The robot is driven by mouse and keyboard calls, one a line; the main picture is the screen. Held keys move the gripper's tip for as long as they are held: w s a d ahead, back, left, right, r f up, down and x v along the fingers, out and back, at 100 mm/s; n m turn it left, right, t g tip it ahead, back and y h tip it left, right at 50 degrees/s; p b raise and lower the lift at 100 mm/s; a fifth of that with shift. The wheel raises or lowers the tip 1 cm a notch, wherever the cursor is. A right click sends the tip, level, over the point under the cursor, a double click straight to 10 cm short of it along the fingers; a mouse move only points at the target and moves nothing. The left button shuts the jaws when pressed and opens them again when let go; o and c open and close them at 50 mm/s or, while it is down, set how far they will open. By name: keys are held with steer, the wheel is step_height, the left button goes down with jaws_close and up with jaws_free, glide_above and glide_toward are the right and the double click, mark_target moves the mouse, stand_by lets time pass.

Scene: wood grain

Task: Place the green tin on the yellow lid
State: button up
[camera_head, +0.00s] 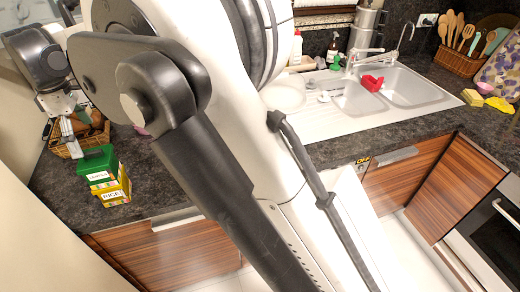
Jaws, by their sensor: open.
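The green tin (97,162) has a green lid and a white label. It stands upright on top of the yellow tin (114,194), which is labelled RICE and stands on the dark counter at the left. The yellow lid (123,175) shows as a strip beside and below the green tin; the green tin covers the rest. My gripper (70,143) is up and to the left of the green tin, in front of the basket. It is open, looks empty and appears apart from the tin. My arm hides the middle of the view.
A wicker basket (58,150) sits behind the tins, close to my gripper. A sink (405,86) with a red item (372,83) is at the upper right. A utensil basket (456,62) and yellow sponges (473,98) lie further right. Counter to the tins' right is clear.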

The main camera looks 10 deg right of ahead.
steer(key=s+d+r+m+t, duration=0.1)
steer(key=s+d+r+m, duration=0.15)
steer(key=d, duration=0.75)
steer(key=s+d+r+m+t+y, duration=0.1)
steer(key=d+r+m, duration=0.3)
steer(key=d, duration=0.7)
steer(key=s+d+r+m+t, duration=0.1)
steer(key=d+r+m, duration=0.25)
steer(key=d, duration=0.65)
steer(key=s+d+f+m+t, duration=0.2)
steer(key=s+d+f+m, duration=0.2)
steer(key=s+d, duration=0.5)
steer(key=s+d+f+m+t+h, duration=0.1)
steer(key=s+d+f+m, duration=0.3)
steer(key=s+d, duration=0.6)
steer(key=d+m+t, duration=0.1)
steer(key=d, duration=0.2)
steer(key=shift+s+f, duration=0.15)
steer(key=shift+f, duration=0.2)
step_height(320, 180, down, 6)
steer(key=b, duration=0.6)
steer(key=shift+f, duration=0.1)
